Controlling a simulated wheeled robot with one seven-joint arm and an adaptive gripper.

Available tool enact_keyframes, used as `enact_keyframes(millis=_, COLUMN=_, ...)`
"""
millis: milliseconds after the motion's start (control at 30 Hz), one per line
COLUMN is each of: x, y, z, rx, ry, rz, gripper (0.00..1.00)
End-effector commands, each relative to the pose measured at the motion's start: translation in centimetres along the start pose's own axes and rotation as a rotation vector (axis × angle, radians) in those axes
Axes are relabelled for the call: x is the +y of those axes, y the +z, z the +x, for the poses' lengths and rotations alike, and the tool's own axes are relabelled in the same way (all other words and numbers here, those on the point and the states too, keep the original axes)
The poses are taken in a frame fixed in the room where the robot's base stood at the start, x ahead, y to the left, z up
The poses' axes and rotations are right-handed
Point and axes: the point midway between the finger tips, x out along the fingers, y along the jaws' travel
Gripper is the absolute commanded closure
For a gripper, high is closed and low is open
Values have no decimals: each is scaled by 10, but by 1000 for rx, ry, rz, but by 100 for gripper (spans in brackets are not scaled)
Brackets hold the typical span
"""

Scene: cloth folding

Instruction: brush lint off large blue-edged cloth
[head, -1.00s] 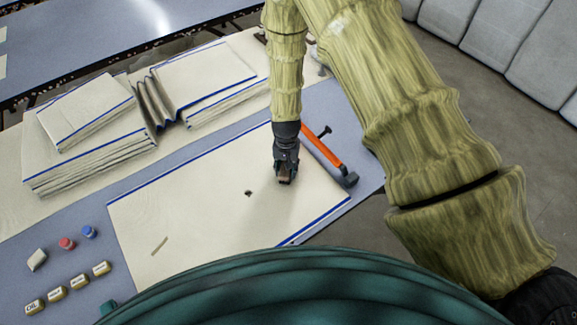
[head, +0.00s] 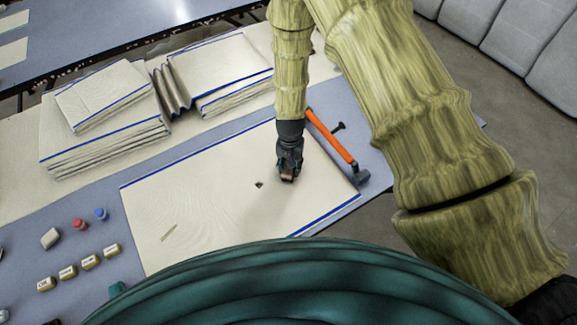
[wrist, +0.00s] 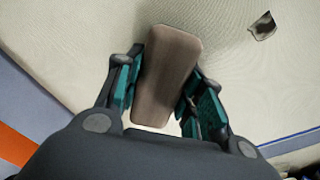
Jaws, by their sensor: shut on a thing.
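The large blue-edged cloth (head: 215,190) lies flat on the blue-grey table, with blue stripes along its far and near-right edges. A small dark bit of lint (head: 259,184) lies near its middle and also shows at the upper right of the wrist view (wrist: 262,26). A thin tan strip (head: 168,233) lies on the cloth's near-left part. My gripper (head: 287,175) is over the right part of the cloth, pointing down, to the right of the dark lint. It is shut on a brown block-shaped brush (wrist: 166,75). Whether the brush touches the cloth is unclear.
An orange-handled tool (head: 332,138) lies just right of the cloth. Folded cloth stacks (head: 105,125) stand at the back left. A red-capped bottle (head: 79,225), a blue-capped bottle (head: 101,214), a pale block (head: 49,238) and several labelled tan blocks (head: 67,272) sit at left.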

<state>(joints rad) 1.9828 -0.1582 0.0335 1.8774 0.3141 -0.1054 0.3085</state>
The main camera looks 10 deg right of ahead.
Motion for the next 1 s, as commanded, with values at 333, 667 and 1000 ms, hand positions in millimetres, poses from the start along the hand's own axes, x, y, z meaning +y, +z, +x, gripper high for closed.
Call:
enact_keyframes(millis=333, x=17, y=-18, z=2, rx=1, ry=0, rz=3, gripper=92)
enact_keyframes(millis=667, x=27, y=-26, z=3, rx=1, ry=1, rz=1, gripper=92)
enact_keyframes(millis=1000, x=42, y=-40, z=3, rx=0, ry=1, rz=3, gripper=92)
